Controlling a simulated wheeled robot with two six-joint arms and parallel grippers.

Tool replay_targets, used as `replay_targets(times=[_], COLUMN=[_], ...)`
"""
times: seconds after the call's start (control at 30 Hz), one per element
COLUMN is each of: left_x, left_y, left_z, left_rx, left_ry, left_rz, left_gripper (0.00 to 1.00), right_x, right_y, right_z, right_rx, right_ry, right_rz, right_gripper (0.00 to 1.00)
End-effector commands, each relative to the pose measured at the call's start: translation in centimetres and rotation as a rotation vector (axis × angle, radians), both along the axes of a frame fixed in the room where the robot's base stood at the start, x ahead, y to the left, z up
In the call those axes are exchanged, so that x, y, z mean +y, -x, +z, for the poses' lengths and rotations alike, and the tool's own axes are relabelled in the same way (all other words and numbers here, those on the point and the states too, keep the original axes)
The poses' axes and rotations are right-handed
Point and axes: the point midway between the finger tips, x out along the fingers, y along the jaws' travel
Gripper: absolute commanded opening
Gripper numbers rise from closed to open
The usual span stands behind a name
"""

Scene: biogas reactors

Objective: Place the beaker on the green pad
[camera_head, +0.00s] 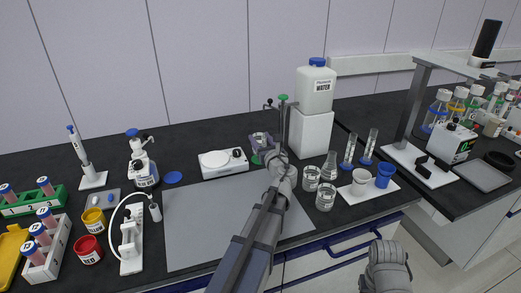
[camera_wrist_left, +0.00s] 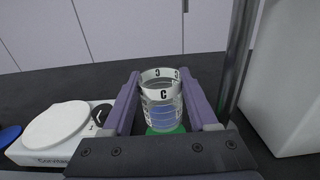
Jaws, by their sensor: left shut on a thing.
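My left gripper (camera_head: 262,140) is shut on a clear beaker (camera_wrist_left: 161,98) marked C, which stands upright between the two purple fingers in the left wrist view. The beaker holds some bluish liquid. In the left wrist view the pad's green edge (camera_wrist_left: 166,131) shows directly under the beaker. I cannot tell whether the beaker's base touches it.
A white scale (camera_head: 223,163) stands left of the pad. The water container (camera_head: 315,90) on its white block and a thin upright pole stand close on the right. Several glass beakers (camera_head: 311,178) stand nearby. A grey mat (camera_head: 210,222) offers free room in front.

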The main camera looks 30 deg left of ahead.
Motion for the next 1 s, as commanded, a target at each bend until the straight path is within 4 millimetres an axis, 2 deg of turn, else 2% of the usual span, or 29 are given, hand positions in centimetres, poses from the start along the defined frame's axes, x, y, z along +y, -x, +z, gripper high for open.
replay_targets(times=[0.03, 0.2, 0.47, 0.63, 0.67, 0.9, 1.0], left_x=[0.0, 0.0, 0.0, 0.0, 0.0, 0.0, 0.0], left_y=[0.0, 0.0, 0.0, 0.0, 0.0, 0.0, 0.0], left_z=[-1.2, -3.0, -2.8, -3.3, -3.1, -3.1, -3.1], left_rx=[0.000, 0.000, 0.000, 0.000, 0.000, 0.000, 0.000], left_ry=[0.000, 0.000, 0.000, 0.000, 0.000, 0.000, 0.000], left_rz=[0.000, 0.000, 0.000, 0.000, 0.000, 0.000, 0.000], left_gripper=[0.00, 0.00, 0.00, 0.00, 0.63, 0.89, 0.89], right_x=[0.0, 0.0, 0.0, 0.0, 0.0, 0.0, 0.0], right_y=[0.0, 0.0, 0.0, 0.0, 0.0, 0.0, 0.0], right_z=[-1.2, -3.0, -2.8, -3.3, -3.1, -3.1, -3.1], right_rx=[0.000, 0.000, 0.000, 0.000, 0.000, 0.000, 0.000], right_ry=[0.000, 0.000, 0.000, 0.000, 0.000, 0.000, 0.000], right_rz=[0.000, 0.000, 0.000, 0.000, 0.000, 0.000, 0.000], right_gripper=[0.42, 0.42, 0.42, 0.42, 0.42, 0.42, 0.42])
